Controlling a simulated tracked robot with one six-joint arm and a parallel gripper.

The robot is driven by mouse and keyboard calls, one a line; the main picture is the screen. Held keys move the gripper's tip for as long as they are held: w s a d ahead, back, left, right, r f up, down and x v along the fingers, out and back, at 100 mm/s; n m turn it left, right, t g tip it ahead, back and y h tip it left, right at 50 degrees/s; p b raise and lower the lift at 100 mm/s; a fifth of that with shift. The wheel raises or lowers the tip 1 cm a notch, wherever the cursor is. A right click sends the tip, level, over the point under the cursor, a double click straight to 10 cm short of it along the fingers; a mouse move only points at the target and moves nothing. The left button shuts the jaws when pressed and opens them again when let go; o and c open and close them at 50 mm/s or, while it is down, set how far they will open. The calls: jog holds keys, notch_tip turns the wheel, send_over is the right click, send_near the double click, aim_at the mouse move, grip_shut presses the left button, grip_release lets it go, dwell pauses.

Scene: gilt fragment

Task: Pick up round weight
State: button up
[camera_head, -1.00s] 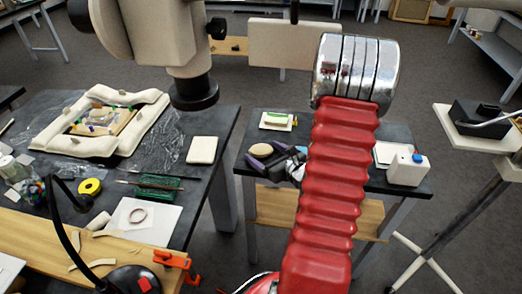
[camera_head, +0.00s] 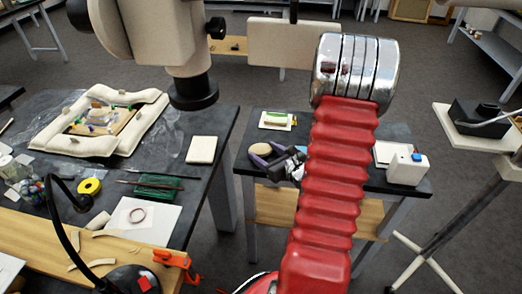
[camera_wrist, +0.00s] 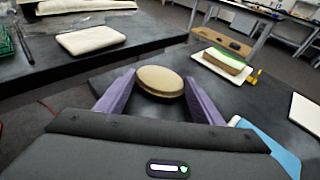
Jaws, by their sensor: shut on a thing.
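The round weight (camera_head: 267,153) is a flat tan disc with rounded edges, at the left side of the small dark table in the head view. In the wrist view the round weight (camera_wrist: 160,81) sits between my two purple fingers, near their tips. My gripper (camera_head: 268,156) is shut on it, one finger on each side. The gripper also shows in the wrist view (camera_wrist: 159,86). The weight is level and low over the tabletop; I cannot tell whether it is clear of the surface.
A white tray with a green-topped block (camera_head: 277,120) lies behind the weight. A white bottle with a blue cap (camera_head: 408,167) stands at the small table's right. A white pad (camera_head: 202,149) lies on the larger left table, across a gap. My red arm hides the small table's middle.

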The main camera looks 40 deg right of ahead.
aim_at(265, 153)
jog(key=shift+r, duration=0.1)
notch_tip(265, 153, up, 10)
dwell(0.9)
dwell(0.5)
